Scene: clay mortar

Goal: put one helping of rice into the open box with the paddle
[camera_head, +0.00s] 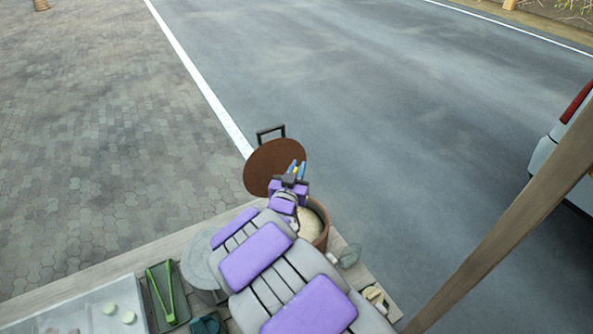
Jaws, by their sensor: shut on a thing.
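My gripper (296,168) is at the far end of my purple and grey arm, with blue fingertips in front of the brown lid's right edge. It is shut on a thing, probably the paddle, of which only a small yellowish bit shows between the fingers. The brown pot (323,229) stands below and right of the gripper, partly covered by my arm. Pale rice (308,226) shows inside it. The round brown lid (268,168) with a dark handle is off the rice, behind the pot. I cannot make out the open box.
A dark tray (153,310) with green tongs (169,292) lies left of my arm. A clear case (75,312) with pale green rounds is at lower left. A glass (349,256) and pale pieces (375,296) sit right. A wooden post (510,225) rises at right.

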